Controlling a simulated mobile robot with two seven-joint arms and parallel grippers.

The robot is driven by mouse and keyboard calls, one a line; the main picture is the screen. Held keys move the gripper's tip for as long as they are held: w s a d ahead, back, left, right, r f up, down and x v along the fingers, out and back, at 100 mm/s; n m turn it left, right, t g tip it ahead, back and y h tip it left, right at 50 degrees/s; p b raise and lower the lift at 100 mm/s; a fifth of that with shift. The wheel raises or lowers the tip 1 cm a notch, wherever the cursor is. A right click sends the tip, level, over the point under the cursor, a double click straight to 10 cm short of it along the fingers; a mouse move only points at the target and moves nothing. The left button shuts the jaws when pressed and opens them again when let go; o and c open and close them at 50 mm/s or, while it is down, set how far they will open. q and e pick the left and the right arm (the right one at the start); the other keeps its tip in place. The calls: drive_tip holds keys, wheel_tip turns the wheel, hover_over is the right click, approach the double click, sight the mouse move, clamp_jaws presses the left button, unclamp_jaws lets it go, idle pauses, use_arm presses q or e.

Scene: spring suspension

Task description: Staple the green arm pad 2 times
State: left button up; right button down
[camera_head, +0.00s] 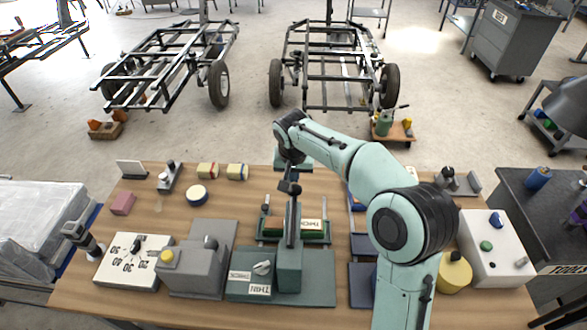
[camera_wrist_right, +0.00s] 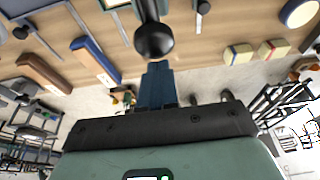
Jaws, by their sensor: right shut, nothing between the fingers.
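A green stapling machine (camera_head: 318,277) stands at the front middle of the table, with THIN and THICK labels and a small grey selector knob (camera_head: 262,267). Its upright lever ends in a black ball knob (camera_head: 290,188), also large in the right wrist view (camera_wrist_right: 154,40). My right gripper (camera_head: 291,176) is shut and empty, pointing down at the ball knob. In the wrist view its fingertips (camera_wrist_right: 157,66) are close to the knob; I cannot tell whether they touch. A green, red and yellow piece (camera_head: 285,229) lies behind the lever, partly hidden; I cannot tell whether it is the arm pad. My left gripper is not in view.
A white dial box (camera_head: 130,262) and a grey machine (camera_head: 198,268) stand at left. A white button box (camera_head: 497,250) and yellow cylinder (camera_head: 455,274) stand at right. Small striped blocks (camera_head: 237,172) lie at the back. My right arm hides part of the right side.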

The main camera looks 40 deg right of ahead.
drive_tip(key=shift+s+a+f, duration=0.3)
drive_tip(key=shift+f, duration=0.05)
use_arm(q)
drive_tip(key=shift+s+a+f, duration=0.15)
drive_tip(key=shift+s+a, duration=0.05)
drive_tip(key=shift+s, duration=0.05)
use_arm(e)
drive_tip(key=shift+f, duration=0.15)
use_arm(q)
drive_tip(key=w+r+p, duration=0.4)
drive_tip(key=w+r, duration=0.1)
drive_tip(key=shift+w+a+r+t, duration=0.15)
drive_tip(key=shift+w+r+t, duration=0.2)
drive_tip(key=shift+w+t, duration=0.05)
use_arm(e)
wheel_tip(320, 180, up, 15)
drive_tip(key=w+d, duration=0.1)
drive_tip(key=w, duration=0.1)
drive_tip(key=shift+d+f, duration=0.15)
drive_tip(key=shift+d, duration=0.2)
